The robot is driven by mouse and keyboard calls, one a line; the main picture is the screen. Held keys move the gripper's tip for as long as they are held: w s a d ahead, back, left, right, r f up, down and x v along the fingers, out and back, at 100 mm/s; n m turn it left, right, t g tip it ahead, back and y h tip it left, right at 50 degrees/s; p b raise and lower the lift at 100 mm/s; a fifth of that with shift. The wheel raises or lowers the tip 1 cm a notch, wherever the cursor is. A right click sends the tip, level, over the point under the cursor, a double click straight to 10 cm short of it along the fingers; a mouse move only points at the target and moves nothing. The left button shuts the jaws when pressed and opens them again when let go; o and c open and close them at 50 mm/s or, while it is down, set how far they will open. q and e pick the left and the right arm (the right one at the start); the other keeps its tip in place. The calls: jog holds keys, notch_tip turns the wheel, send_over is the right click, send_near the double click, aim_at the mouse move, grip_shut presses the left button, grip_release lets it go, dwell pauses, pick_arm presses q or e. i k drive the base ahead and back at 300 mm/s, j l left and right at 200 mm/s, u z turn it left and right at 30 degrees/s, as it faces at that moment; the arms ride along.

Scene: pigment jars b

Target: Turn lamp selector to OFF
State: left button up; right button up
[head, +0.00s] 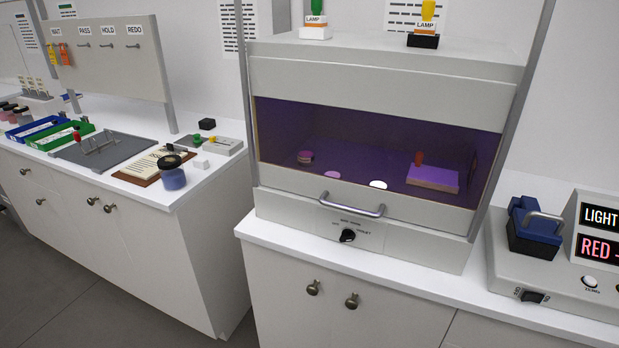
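The lamp selector (347,236) is a black rotary knob on the light front panel of the viewing cabinet (290,213), below its bar handle (352,205). Small labels surround the knob; the right one seems to read VIOLET, the others are too small to read. I cannot tell exactly where the knob points. The cabinet's inside glows purple behind its window (350,135). Neither of my grippers shows in the head view.
A blue-topped device with a handle (535,228) and a display box (600,232) stand at the right. A blue jar (173,175) stands near the left counter's edge. Cupboard knobs (313,287) stick out below the cabinet. The floor (60,290) at the left is clear.

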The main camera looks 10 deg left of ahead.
aim_at(347, 235)
jog(key=i+j+z, duration=0.3)
jog(key=j, duration=0.3)
jog(key=i+j+z, duration=0.2)
jog(key=i+j, duration=0.05)
jog(key=j, duration=0.05)
